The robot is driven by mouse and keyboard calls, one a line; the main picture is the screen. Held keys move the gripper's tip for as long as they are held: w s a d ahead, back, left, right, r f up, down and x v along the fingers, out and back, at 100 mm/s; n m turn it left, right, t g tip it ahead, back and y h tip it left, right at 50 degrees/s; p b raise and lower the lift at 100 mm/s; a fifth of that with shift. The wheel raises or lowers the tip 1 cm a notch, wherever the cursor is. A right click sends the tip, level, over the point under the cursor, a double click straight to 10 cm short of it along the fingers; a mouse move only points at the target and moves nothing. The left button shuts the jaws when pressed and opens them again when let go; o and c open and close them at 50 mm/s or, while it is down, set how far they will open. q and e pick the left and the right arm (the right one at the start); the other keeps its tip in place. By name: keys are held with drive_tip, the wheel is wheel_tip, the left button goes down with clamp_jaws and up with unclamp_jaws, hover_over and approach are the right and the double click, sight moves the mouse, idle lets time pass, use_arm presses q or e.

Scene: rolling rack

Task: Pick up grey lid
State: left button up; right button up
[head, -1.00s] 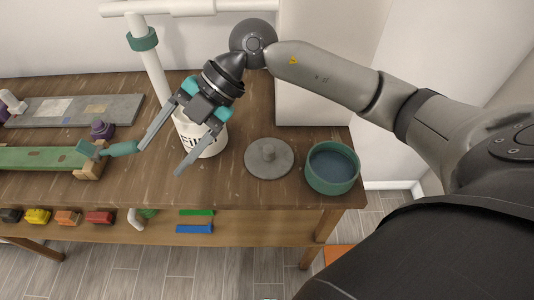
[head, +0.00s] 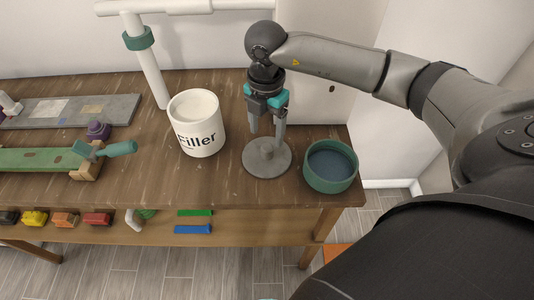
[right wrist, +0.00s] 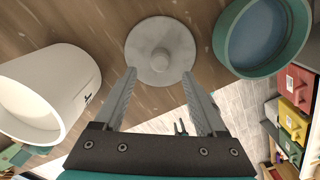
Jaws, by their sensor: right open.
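The grey lid (head: 267,165) is a flat round disc with a knob in its middle, lying on the wooden bench. It also shows in the right wrist view (right wrist: 160,35), with its knob toward the camera. My right gripper (head: 266,138) is open and empty, pointing down over the lid's knob. In the right wrist view the two fingers (right wrist: 158,77) are spread, and the knob appears beyond the tips, roughly centred between them. Whether the tips are level with the knob cannot be told. My left gripper is not in view.
A white filler pot (head: 197,124) stands left of the lid. A teal bowl (head: 331,186) with a dark blue inside stands close on its right. Coloured blocks lie on the lower shelf (head: 260,228). A green board (head: 35,159) lies at left.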

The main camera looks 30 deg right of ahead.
sight(266, 148)
wheel_tip(266, 148, down, 7)
drive_tip(key=shift+a+r, duration=0.1)
drive_tip(key=shift+r, duration=0.1)
idle(0.3)
clamp_jaws()
idle(0.4)
